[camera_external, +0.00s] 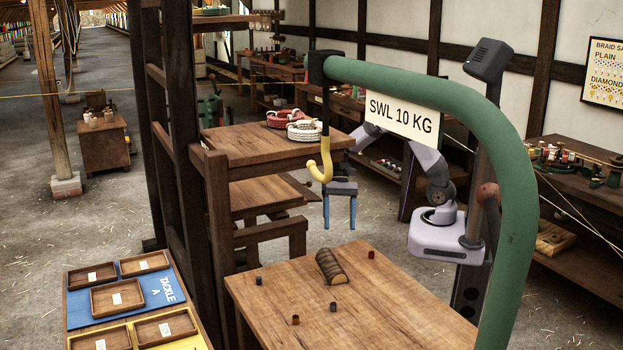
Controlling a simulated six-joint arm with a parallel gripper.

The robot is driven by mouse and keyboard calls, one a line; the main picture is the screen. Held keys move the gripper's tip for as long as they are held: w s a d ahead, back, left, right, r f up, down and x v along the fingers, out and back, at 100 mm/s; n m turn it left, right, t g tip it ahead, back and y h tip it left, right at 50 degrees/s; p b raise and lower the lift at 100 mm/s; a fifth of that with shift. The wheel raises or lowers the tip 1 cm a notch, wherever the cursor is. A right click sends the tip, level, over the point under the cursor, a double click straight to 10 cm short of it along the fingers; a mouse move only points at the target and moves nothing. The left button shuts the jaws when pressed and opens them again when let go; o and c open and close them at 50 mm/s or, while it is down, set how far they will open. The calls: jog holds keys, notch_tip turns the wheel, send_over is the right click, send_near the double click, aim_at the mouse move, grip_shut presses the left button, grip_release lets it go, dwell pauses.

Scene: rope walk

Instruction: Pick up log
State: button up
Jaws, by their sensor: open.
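A short brown log (330,266) lies on its side on the wooden table (365,315) in the foreground, its pale cut end facing the lower right. My gripper (340,226) hangs above the log with its two blue fingers pointing down. The fingers are apart and nothing shows between them. The gripper is clear of the log and the table.
A yellow hook (321,163) hangs from a green crane arm (480,115) close beside my gripper. Several small pegs (295,320) stand around the log. Trays (117,297) lie on the board at left. Coiled ropes (305,131) rest on a wooden stand behind.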

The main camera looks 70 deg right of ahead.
aim_at(330, 260)
jog(key=a+g+y+b, duration=0.1)
jog(key=a+b, duration=0.2)
jog(key=a, duration=0.2)
jog(key=w+a+f+g+y+b, duration=0.1)
jog(key=a+g+y+b, duration=0.1)
jog(key=a, duration=0.3)
jog(key=w+a+f+g+y+b, duration=0.1)
jog(key=a+g+y+b, duration=0.1)
jog(key=a+b, duration=0.3)
jog(key=shift+m, duration=0.3)
jog(key=shift+s+a+r+g, duration=0.15)
jog(key=shift+a+r+g, duration=0.15)
jog(key=shift+a+r, duration=0.1)
jog(key=shift+b+x, duration=0.75)
jog(key=shift+x, duration=2.9)
jog(key=c, duration=1.3)
jog(key=shift+r, duration=0.2)
